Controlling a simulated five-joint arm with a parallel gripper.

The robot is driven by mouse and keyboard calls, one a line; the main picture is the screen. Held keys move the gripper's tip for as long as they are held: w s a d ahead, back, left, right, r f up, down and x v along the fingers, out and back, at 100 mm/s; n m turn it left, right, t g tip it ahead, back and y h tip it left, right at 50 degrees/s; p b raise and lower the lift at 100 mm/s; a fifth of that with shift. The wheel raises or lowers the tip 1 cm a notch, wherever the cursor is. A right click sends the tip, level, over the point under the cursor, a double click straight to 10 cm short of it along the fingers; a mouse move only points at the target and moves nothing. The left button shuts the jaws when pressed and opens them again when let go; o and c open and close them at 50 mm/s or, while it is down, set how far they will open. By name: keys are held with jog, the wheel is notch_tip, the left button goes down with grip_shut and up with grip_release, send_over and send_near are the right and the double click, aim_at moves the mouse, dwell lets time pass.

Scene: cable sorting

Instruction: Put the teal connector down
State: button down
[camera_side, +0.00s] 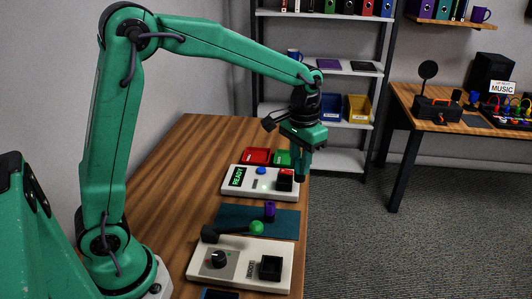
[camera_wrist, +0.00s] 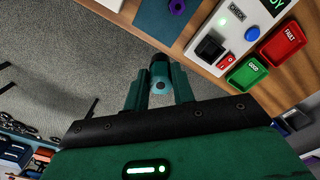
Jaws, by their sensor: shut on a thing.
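The teal connector (camera_wrist: 160,73) is between the fingers of my gripper (camera_wrist: 160,88) in the wrist view, with its dark end pointing away from the palm. In the side view my gripper (camera_side: 299,168) is above the table's right edge, beside the white READY box (camera_side: 232,191); the connector cannot be told apart from the teal fingers there. In the wrist view the connector shows against grey floor and the table edge, apart from the box's black socket (camera_wrist: 209,47).
A red FAULT tray (camera_wrist: 284,44) and green GOOD tray (camera_wrist: 248,73) lie beside the box. A purple connector (camera_side: 270,209) stands on the teal mat (camera_side: 230,215), near a green-knobbed lever (camera_side: 257,227). Another white box (camera_side: 245,246) with a dial and black socket is nearer the camera.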

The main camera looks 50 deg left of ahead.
jog(key=w+a+f, duration=0.2)
jog(key=a+f, duration=0.1)
jog(key=a, duration=0.7)
jog(key=w+a+f, duration=0.2)
jog(key=a+f, duration=0.1)
jog(key=a, duration=0.7)
jog(key=w+a+f, duration=0.2)
jog(key=a+f, duration=0.2)
jog(key=a, duration=0.6)
jog(key=shift+a, duration=0.1)
jog(key=shift+f, duration=1.95)
jog(key=shift+f, duration=0.1)
jog(key=c, duration=1.2)
grip_release()
jog(key=shift+o, duration=0.2)
